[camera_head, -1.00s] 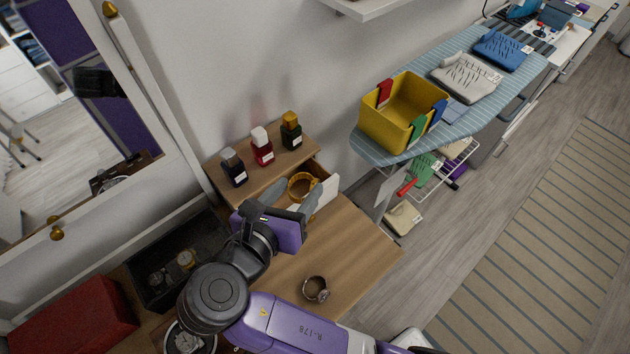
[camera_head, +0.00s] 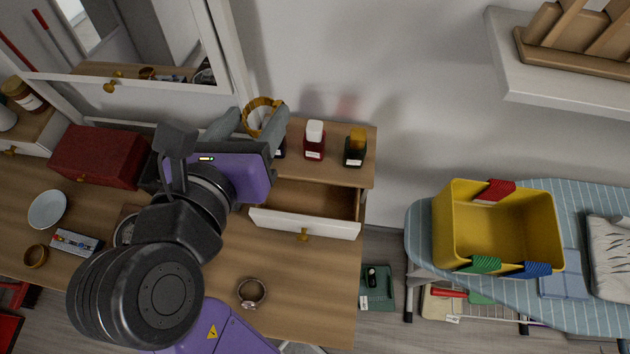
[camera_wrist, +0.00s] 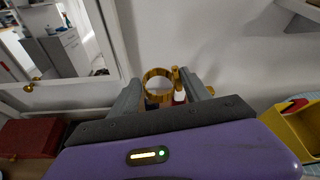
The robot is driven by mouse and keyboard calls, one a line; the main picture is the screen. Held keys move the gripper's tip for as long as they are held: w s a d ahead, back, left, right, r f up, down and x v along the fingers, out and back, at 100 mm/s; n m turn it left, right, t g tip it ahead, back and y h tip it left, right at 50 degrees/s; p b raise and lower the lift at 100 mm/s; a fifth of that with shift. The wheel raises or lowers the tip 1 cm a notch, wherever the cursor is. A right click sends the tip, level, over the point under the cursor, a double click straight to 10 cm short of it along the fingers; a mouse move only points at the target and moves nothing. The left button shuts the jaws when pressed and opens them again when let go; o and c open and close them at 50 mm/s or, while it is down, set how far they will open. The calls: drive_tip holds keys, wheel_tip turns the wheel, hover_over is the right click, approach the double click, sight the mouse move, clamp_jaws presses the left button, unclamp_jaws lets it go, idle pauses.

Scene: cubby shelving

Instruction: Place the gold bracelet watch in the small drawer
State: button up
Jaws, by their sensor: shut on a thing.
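The gold bracelet watch (camera_head: 262,101) is a round gold band, held up between the fingers of my gripper (camera_head: 252,121). It also shows in the wrist view (camera_wrist: 158,72), between both grey fingers. My gripper is shut on it, in front of the wall and above the back left of the small drawer unit. The small drawer (camera_head: 304,223) is pulled out, with a white front and a gold knob. The visible part of its wooden inside looks empty; my gripper hides its left end.
Another watch (camera_head: 251,293) lies on the tabletop. A red box (camera_head: 99,156) is at left. A yellow bin (camera_head: 447,230) sits on the ironing board at right.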

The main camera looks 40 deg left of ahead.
wheel_tip(320, 180, down, 20)
drive_tip(key=b, duration=0.2)
idle(0.4)
drive_tip(key=shift+f, duration=0.5)
drive_tip(key=shift+f, duration=0.15)
drive_tip(key=o, duration=1.5)
